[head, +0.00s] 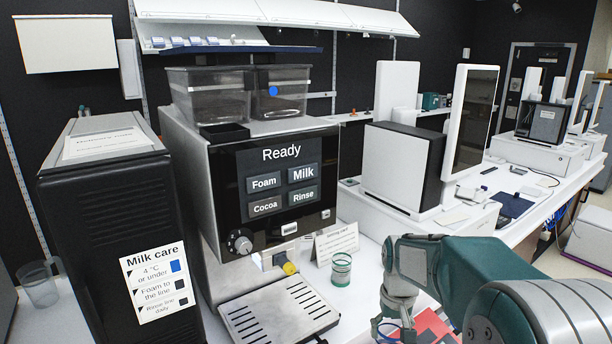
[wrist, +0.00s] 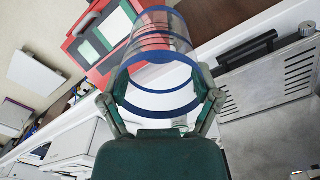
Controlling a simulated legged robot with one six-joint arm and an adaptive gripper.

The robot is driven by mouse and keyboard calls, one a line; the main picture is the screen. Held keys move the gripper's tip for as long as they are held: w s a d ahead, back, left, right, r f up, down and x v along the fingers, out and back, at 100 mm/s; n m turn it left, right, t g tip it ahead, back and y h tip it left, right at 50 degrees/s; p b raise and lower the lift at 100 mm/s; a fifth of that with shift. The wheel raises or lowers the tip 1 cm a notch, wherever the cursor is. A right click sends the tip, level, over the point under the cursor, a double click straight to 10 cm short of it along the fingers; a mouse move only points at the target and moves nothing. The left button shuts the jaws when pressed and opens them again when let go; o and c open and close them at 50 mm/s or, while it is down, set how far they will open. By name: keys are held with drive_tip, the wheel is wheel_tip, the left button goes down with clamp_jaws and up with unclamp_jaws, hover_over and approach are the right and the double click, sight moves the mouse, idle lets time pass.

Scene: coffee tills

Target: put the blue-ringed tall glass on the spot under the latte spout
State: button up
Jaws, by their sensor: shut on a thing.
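A clear tall glass with blue rings (wrist: 160,88) is between the two fingers of my gripper (wrist: 161,98) in the wrist view. My gripper is shut on it. In the head view my gripper (head: 394,318) is at the lower right, and only part of the glass's blue ring (head: 386,328) shows there. The coffee machine (head: 287,180) stands left of my gripper with its screen reading Ready. A spout with a yellow tip (head: 290,267) hangs above a slotted drip tray (head: 262,325). I cannot read a latte label. The glass is right of the tray, apart from it.
A green-ringed glass (head: 341,270) stands on the counter right of the tray, before a small card (head: 336,243). A black unit (head: 105,215) with a milk care notice is on the left. A red item (head: 436,326) lies near my gripper. The slotted tray looks empty.

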drive_tip(key=w+a+f, duration=0.1)
drive_tip(key=w+f, duration=0.1)
drive_tip(key=f, duration=0.7)
drive_tip(key=w+a+f, duration=0.1)
drive_tip(key=w+f, duration=0.2)
drive_tip(key=f, duration=0.5)
drive_tip(key=shift+a+f, duration=0.15)
drive_tip(key=shift+f, duration=0.25)
drive_tip(key=shift+s, duration=0.1)
